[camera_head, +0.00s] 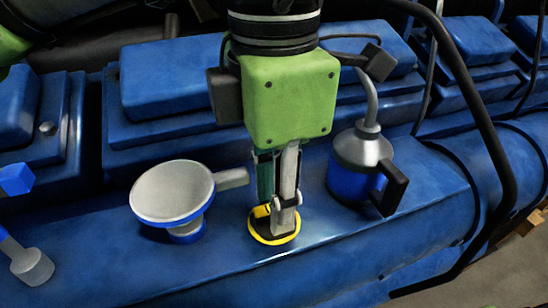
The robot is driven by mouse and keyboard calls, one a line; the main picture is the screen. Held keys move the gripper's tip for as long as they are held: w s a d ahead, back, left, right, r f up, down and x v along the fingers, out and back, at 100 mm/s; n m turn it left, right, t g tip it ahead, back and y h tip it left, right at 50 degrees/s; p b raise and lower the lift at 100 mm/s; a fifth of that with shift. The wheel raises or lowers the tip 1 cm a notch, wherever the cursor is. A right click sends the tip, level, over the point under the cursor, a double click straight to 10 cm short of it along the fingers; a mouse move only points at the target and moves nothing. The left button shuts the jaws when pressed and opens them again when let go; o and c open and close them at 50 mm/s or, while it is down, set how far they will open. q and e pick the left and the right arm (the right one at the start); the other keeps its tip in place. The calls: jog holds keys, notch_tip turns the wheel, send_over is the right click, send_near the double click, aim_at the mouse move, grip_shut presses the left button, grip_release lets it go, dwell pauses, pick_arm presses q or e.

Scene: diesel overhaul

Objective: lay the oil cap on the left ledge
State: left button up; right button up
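The oil cap (262,238) is a round disc with a yellow rim and a dark middle. It lies at or just above the blue ledge (310,255), in the middle of the view; I cannot tell whether its full underside touches. My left gripper (275,208) points down over the cap, its fingers close together around the cap's raised grip. The fingertips and the green gripper body hide part of the cap and grip. My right gripper is not in view.
A funnel-like part with a grey disc top (172,190) stands left of the gripper. A blue oil can with grey top (356,170) and black handle stands close on the right. Raised blue engine covers (175,78) rise behind. The front strip of the ledge is clear.

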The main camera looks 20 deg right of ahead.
pick_arm(q)
notch_tip(320, 180, up, 5)
jog(key=shift+w+f+b, duration=0.1)
jog(key=shift+b, duration=0.7)
notch_tip(320, 180, up, 7)
jog(key=shift+r, duration=0.2)
dwell(0.7)
